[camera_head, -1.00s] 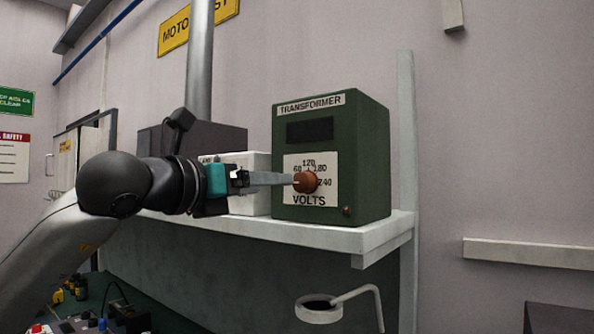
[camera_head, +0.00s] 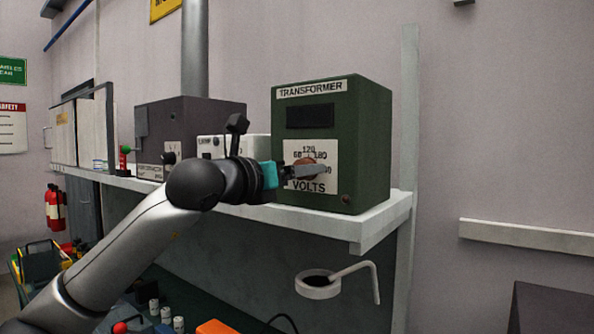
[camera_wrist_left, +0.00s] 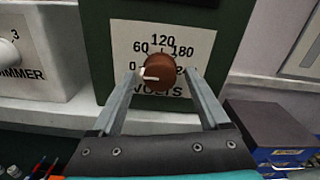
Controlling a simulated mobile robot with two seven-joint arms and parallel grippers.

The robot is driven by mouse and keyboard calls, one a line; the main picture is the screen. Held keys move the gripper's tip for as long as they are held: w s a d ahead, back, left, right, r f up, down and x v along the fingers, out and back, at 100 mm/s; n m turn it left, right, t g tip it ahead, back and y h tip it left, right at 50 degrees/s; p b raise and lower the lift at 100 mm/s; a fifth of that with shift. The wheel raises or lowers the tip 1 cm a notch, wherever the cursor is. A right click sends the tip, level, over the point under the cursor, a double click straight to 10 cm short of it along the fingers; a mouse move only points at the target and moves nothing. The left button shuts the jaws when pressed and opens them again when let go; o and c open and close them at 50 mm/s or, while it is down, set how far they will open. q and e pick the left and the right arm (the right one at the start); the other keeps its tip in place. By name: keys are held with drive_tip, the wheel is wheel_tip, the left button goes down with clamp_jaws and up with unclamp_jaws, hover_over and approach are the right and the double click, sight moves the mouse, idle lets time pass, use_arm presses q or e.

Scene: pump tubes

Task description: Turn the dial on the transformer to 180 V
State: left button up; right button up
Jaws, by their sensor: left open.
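The green transformer box (camera_head: 368,140) stands on the white shelf, its front facing me. Its white scale plate shows 0, 60, 120, 180 and 240 around a red-brown dial (camera_wrist_left: 160,72), with VOLTS below. The dial's white mark points left, near the 0. My left gripper (camera_wrist_left: 162,80) is open, with one finger on each side of the dial. I cannot tell whether either finger touches it. In the head view the fingers of my left gripper (camera_head: 310,170) partly cover the dial (camera_head: 303,161) and the lower scale. My right gripper is not in view.
A white box (camera_head: 210,147) and a dark grey box (camera_head: 165,125) stand left of the transformer on the shelf (camera_head: 340,226). A white holder with a bent rod (camera_head: 318,284) is below the shelf.

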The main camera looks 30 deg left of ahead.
use_arm(q)
clamp_jaws()
idle(0.5)
drive_tip(key=shift+m, duration=0.4)
drive_tip(key=shift+a+r+m+b, duration=0.1)
drive_tip(key=shift+m+b, duration=0.2)
drive_tip(key=shift+m, duration=6.25)
drive_tip(key=shift+a+r+m+b, duration=0.1)
drive_tip(key=shift+m+b, duration=0.15)
drive_tip(key=shift+m, duration=6.3)
